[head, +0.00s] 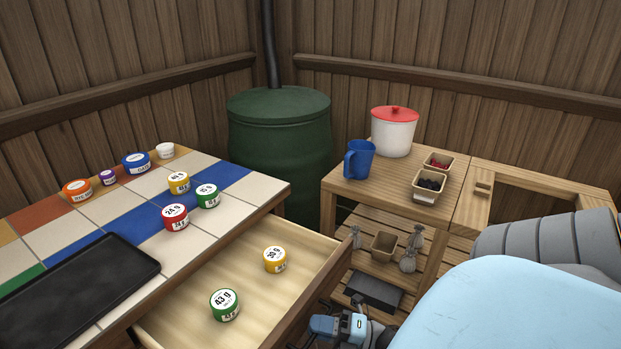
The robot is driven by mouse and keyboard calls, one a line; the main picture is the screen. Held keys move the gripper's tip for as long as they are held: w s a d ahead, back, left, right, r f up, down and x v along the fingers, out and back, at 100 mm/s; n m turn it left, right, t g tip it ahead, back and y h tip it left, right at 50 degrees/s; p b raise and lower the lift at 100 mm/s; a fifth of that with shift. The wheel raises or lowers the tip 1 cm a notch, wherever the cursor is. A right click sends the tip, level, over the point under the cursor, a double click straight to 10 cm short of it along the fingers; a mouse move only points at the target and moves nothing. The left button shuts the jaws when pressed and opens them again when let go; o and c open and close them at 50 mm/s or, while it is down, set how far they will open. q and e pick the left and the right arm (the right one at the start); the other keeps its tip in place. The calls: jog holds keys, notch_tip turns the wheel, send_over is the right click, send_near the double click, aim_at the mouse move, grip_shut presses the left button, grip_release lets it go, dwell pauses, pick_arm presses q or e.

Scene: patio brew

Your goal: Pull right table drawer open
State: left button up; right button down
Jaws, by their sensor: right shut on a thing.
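The right table drawer (316,288) is pulled well out from under the tiled table (122,212), with its pale wooden floor showing. A yellow-lidded tin (275,260) and a green-lidded tin (224,305) stand inside it, apart from each other. My right gripper (322,310) is at the outer face of the drawer front, low in the picture. It is shut on the drawer handle, which is mostly hidden behind the front and the gripper. My left gripper is not in view.
Several tins and a black tray (78,288) stand on the tiled table. A green barrel (279,155) stands behind. At the right, a wooden shelf unit (385,190) carries a blue jug (359,160), a red-lidded white pot (393,134) and small boxes.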

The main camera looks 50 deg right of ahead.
dwell(0.3)
jog(key=c, duration=1.5)
grip_release()
pick_arm(q)
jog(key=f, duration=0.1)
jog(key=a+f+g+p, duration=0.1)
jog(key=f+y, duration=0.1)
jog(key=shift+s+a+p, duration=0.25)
jog(key=shift+p, duration=0.05)
pick_arm(e)
jog(key=v, duration=1.4)
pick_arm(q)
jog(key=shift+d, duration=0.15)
pick_arm(e)
jog(key=shift+w, duration=0.1)
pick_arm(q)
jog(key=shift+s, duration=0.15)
pick_arm(e)
jog(key=shift+d, duration=0.1)
